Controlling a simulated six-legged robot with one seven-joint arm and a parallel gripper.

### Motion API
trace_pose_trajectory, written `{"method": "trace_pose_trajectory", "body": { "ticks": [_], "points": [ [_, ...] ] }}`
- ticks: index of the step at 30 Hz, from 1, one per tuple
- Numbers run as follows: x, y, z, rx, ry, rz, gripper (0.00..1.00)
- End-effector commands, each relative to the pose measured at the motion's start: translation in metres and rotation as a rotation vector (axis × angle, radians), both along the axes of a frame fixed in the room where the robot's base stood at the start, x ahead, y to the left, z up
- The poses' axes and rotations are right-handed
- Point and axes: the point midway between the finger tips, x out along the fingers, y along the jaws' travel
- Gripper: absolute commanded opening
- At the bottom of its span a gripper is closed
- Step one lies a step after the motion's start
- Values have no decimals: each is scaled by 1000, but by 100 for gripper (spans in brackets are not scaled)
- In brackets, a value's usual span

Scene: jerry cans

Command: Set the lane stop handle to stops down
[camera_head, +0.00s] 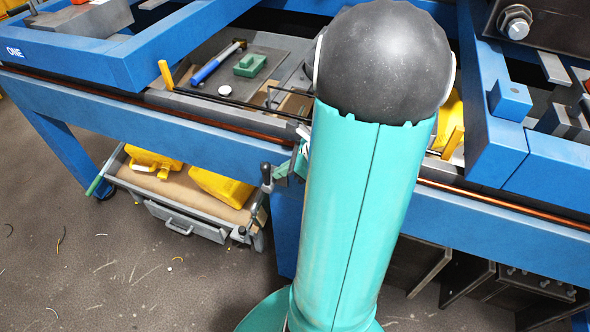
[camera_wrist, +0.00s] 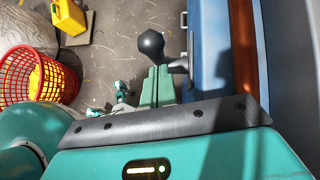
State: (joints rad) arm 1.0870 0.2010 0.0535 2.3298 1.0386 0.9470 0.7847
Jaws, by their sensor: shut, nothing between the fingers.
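A lever with a round black knob (camera_wrist: 150,43), which looks like the lane stop handle, stands just beyond my fingertips in the wrist view. In the head view a dark lever (camera_head: 265,176) stands at the front of the blue bench, just left of my gripper; it looks like the same one. My gripper (camera_wrist: 155,78) is shut and empty, its green fingers side by side. Its tips appear close to the knob; I cannot tell whether they touch it. In the head view my gripper (camera_head: 293,167) is mostly hidden behind my arm. The lever's lower end is unclear.
The blue bench (camera_head: 110,105) has a copper strip along its front edge. A grey trolley (camera_head: 190,220) with yellow jerry cans stands under it. A red basket (camera_wrist: 25,88) and a yellow can (camera_wrist: 68,15) are on the floor. Floor at the left is mostly clear.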

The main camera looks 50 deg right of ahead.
Motion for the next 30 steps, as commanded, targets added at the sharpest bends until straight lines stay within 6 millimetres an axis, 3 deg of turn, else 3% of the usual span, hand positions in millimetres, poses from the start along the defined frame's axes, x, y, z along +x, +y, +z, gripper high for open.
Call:
{"method": "trace_pose_trajectory", "body": {
  "ticks": [30],
  "points": [
    [10,4,5,-36,95,4,0]
  ]
}}
